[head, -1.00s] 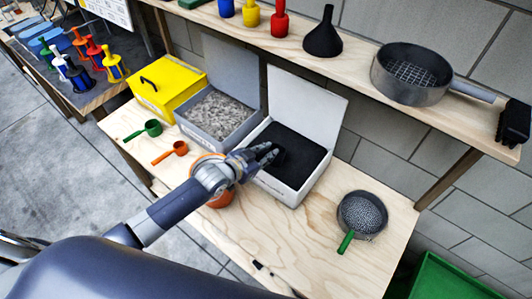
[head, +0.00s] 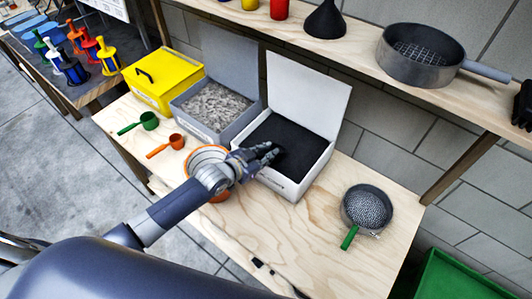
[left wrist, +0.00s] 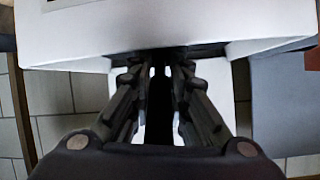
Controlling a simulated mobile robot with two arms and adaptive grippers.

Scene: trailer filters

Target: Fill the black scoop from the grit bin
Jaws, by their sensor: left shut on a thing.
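My left gripper (head: 268,153) is at the near left rim of an open white bin (head: 288,186) filled with black material (head: 292,138). It is shut on a narrow black handle (left wrist: 159,112), seen between the fingers in the left wrist view; I take it as the black scoop's. The scoop's bowl blends with the black fill, so I cannot tell how full it is. A grey bin (head: 236,128) of pale grey chips stands to the left, lid raised. A closed yellow box (head: 165,88) is farther left. No label shows which is the grit bin. My right gripper is not in view.
Green (head: 149,120) and orange (head: 176,141) scoops lie on the bench's left. An orange-rimmed bowl (head: 220,197) is partly behind my arm. A round sieve (head: 368,207) with a green handle (head: 349,238) lies right. A shelf with a large pan (head: 398,71) overhangs the back.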

